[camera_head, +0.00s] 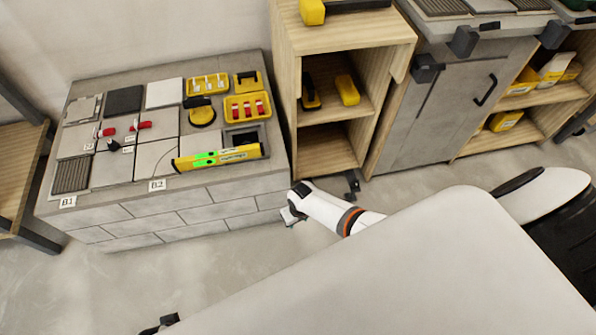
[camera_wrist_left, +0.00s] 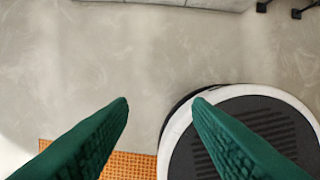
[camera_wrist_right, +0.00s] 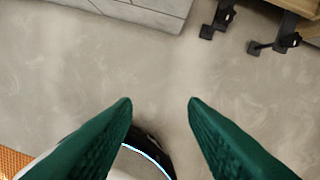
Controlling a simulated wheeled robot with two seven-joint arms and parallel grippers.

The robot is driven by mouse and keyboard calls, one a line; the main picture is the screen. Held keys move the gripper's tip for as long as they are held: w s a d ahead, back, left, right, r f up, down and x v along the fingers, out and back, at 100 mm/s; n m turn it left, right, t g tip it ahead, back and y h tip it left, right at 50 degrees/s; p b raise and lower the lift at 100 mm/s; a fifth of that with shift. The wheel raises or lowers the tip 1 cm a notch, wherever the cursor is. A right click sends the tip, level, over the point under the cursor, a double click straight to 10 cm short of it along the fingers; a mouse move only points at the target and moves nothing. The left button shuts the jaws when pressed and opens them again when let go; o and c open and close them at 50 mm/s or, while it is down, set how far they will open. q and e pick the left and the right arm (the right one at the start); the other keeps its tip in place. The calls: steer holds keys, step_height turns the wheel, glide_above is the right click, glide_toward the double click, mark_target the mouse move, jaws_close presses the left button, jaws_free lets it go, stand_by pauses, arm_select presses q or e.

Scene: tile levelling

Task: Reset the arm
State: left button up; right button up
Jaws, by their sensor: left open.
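My left gripper (camera_wrist_left: 160,105) is open and empty in the left wrist view, its two green ridged fingers wide apart over bare floor and part of my base. My right gripper (camera_wrist_right: 160,105) is also open and empty in the right wrist view, its green fingers apart over the floor. In the head view my white right arm, with a black and orange ring, reaches to the right gripper (camera_head: 291,213) near the tiled platform's right front corner. The left arm is mostly out of the head view; a small dark part shows at the bottom edge.
A tiled platform (camera_head: 150,224) at the left bears tiles, a yellow-green spirit level (camera_head: 217,157), red-handled pieces and yellow trays (camera_head: 247,107). Wooden shelves (camera_head: 335,38) and a grey cabinet (camera_head: 450,107) stand behind. Open floor (camera_head: 100,285) lies in front of the platform.

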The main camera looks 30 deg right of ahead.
stand_by(0.4)
arm_select(q)
steer(key=s+a+f+g+p, duration=0.1)
steer(key=s+a+f+p, duration=0.2)
steer(key=s+f+p, duration=0.6)
steer(key=s+f, duration=0.4)
steer(key=s, duration=0.5)
steer(key=shift+s+g, duration=0.25)
steer(key=shift+g, duration=0.05)
arm_select(e)
steer(key=s+d+f+n, duration=0.1)
steer(key=s, duration=1.6)
steer(key=s+d+f+n, duration=0.1)
steer(key=s+d+f, duration=0.1)
steer(key=s, duration=1.5)
steer(key=shift+f, duration=0.2)
arm_select(q)
steer(key=shift+a, duration=0.1)
